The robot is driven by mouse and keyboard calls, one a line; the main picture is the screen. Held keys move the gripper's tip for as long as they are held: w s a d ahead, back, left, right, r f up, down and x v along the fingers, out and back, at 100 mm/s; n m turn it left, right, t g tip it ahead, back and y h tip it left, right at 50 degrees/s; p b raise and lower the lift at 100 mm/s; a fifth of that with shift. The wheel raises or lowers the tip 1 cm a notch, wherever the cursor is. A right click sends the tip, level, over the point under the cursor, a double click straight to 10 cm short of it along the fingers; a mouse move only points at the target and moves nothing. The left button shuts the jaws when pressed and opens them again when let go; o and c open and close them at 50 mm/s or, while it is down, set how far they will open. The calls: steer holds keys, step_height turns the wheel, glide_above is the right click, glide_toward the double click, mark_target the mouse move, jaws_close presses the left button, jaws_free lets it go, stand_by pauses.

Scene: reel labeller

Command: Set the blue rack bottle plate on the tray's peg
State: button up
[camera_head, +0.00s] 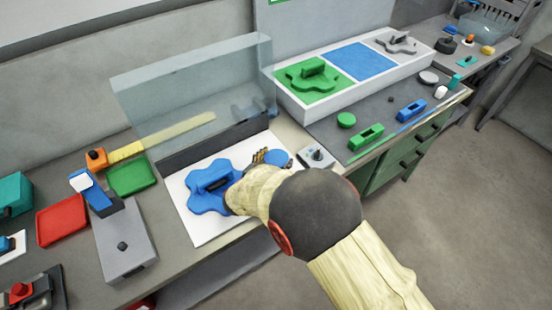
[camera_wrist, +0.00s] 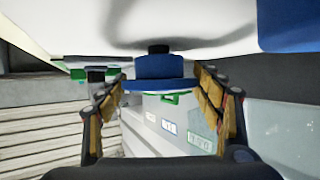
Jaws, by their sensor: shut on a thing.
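A blue round piece (camera_head: 278,157) is between the fingers of my gripper (camera_head: 262,160), above the right part of a white board (camera_head: 213,232). In the wrist view the fingers (camera_wrist: 158,84) close on its sides; it shows as a flat blue disc with a narrower blue block (camera_wrist: 162,66). A small dark stub (camera_wrist: 158,48) lies between it and the white surface. A blue lobed plate with a raised handle (camera_head: 208,187) lies on the board to the left of my gripper. I cannot tell which blue piece is the rack bottle plate; no peg shows clearly.
A clear upright panel (camera_head: 195,85) stands behind the board. A white three-part tray (camera_head: 345,112) at the back holds a green lobed plate (camera_head: 313,74) and a grey one; its blue middle (camera_head: 361,62) is empty. A small grey box (camera_head: 317,157) stands close right. Red and green trays are left.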

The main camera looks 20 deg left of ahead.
steer(key=shift+f, duration=0.6)
steer(key=o, duration=0.9)
steer(key=shift+o, duration=0.2)
steer(key=shift+s, duration=0.1)
steer(key=shift+p+v, duration=0.9)
steer(key=shift+v, duration=0.6)
steer(key=shift+p+v, duration=2.5)
steer(key=shift+v, duration=1.45)
